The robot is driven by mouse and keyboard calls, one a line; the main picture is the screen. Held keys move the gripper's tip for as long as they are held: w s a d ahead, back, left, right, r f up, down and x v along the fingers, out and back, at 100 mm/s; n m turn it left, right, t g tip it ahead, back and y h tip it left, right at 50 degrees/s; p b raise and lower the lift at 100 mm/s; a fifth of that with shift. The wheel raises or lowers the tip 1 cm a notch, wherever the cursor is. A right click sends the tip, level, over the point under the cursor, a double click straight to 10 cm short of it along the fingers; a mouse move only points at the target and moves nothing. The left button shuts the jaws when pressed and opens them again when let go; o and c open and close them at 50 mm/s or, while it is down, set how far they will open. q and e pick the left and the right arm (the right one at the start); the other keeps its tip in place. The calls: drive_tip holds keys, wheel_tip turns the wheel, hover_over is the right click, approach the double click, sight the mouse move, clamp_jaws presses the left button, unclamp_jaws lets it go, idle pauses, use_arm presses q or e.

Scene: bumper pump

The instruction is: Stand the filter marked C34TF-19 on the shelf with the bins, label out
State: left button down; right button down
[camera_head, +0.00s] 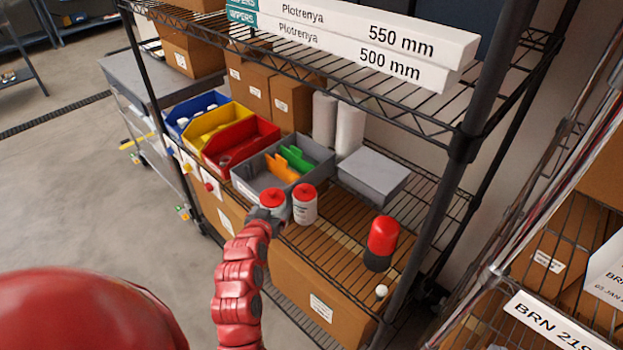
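Two white canisters with red tops stand side by side on the wire shelf in front of the grey bin: a left filter (272,199) and a right filter (305,205). Small print shows on the right one, but it is too small to read; the left one's lower part is hidden by my gripper. My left gripper (264,217) is at the near side of the left filter. Whether its fingers are around the filter or only beside it cannot be told. My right gripper is not in view.
Blue (197,112), yellow (219,124), red (240,146) and grey (255,175) bins line the shelf. A grey box (373,178) and a red-and-black canister (382,243) stand to the right. An upper wire shelf with long white boxes (370,40) overhangs; a dark post (440,190) rises at right.

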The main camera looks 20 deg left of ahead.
use_arm(q)
drive_tip(key=shift+w+d+f+p, duration=0.55)
drive_tip(key=shift+d+p, duration=0.85)
drive_tip(key=shift+d, duration=1.1)
drive_tip(key=shift+w+d+f+p, duration=0.35)
drive_tip(key=shift+d+f+p, duration=0.45)
drive_tip(key=shift+d+p, duration=1.2)
drive_tip(key=shift+w+d+f+p, duration=0.45)
drive_tip(key=shift+d+f+p, duration=0.3)
drive_tip(key=shift+d, duration=2.25)
drive_tip(key=shift+f, duration=0.25)
drive_tip(key=shift+c, duration=0.8)
unclamp_jaws()
drive_tip(key=shift+f, duration=0.15)
drive_tip(key=shift+o, duration=0.8)
